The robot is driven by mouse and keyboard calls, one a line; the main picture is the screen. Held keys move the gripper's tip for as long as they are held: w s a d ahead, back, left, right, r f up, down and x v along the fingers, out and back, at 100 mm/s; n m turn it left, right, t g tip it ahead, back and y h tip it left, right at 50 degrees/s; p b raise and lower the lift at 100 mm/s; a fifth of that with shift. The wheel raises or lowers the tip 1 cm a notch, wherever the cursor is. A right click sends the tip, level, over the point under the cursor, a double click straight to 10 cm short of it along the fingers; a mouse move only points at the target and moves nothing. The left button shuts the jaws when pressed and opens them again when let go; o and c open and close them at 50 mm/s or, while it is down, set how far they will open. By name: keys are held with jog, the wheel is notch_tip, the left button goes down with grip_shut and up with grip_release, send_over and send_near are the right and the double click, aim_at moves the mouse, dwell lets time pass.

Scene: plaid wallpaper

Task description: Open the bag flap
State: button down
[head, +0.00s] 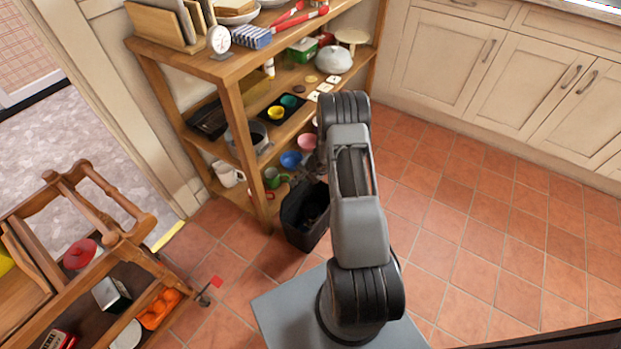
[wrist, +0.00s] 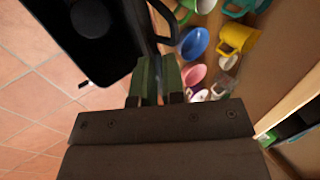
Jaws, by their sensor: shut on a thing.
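The black bag (head: 303,222) stands upright on the tiled floor, right in front of the wooden shelf. Its dark top shows from above, with its right side partly behind my arm. In the wrist view the bag (wrist: 60,45) fills the upper left, with a dark rounded part on it and a thin black edge beside my fingers. My gripper (wrist: 160,78) is shut at this edge of the bag, on what looks like the bag flap; the contact itself is small and dark. In the head view my gripper (head: 316,168) is mostly hidden by my arm at the bag's shelf side.
The wooden shelf (head: 232,115) is close behind the bag, with a blue bowl (head: 291,159), a pink bowl (head: 307,141) and mugs on its low board. A wooden cart (head: 120,245) stands at left. The tiled floor at right is clear up to the cabinets (head: 500,75).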

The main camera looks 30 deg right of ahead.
jog(key=shift+w+r, duration=0.15)
jog(key=shift+w, duration=0.05)
dwell(0.4)
jog(key=c, duration=1.3)
grip_release()
jog(key=shift+s, duration=0.1)
jog(key=p+v, duration=0.3)
jog(key=v, duration=1)
jog(key=shift+s+d+r, duration=0.1)
jog(key=shift+s+r, duration=0.05)
jog(key=shift+r, duration=0.15)
